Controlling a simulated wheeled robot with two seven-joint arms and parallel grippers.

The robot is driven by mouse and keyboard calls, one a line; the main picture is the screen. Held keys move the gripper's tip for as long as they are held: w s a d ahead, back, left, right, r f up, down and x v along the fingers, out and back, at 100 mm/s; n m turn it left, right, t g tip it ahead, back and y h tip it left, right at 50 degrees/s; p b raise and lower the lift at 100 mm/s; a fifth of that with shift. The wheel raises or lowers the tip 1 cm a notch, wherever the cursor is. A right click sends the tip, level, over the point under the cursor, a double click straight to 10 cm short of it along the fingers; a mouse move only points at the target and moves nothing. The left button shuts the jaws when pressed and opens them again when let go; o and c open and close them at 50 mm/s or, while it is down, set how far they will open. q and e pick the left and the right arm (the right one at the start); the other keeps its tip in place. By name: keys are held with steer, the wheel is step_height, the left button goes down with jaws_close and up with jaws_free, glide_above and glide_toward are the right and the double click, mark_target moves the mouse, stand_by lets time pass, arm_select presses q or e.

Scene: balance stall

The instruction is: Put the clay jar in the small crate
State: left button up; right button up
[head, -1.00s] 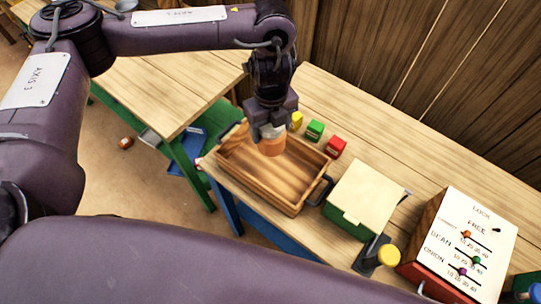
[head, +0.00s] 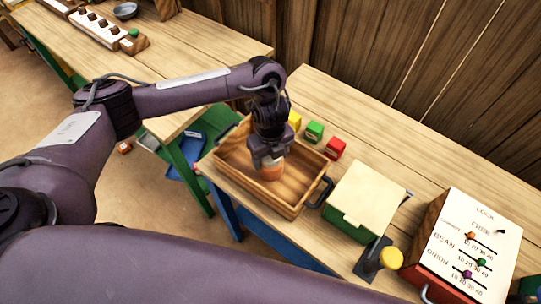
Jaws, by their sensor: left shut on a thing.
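The clay jar (head: 271,172) is orange-brown and sits low inside the small crate (head: 291,208), a wooden tray-like box with a dark handle on its right end. My left gripper (head: 268,160) points down from above and is shut on the jar's upper part. The fingers hide much of the jar's top. I cannot tell whether the jar touches the crate floor. My right gripper is not in view.
Yellow (head: 294,121), green (head: 314,131) and red (head: 335,147) blocks stand behind the crate. A green box with a cream lid (head: 365,199) stands to its right, then a yellow-knobbed device (head: 390,258) and a slider panel (head: 474,245).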

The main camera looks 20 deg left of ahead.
arm_select(q)
steer(key=shift+f, duration=0.15)
steer(key=o, duration=1.1)
steer(key=shift+o, duration=0.2)
steer(key=shift+r, duration=0.55)
step_height(320, 180, up, 11)
steer(key=shift+r+p, duration=0.15)
steer(key=shift+p, duration=0.5)
steer(key=shift+s, duration=0.1)
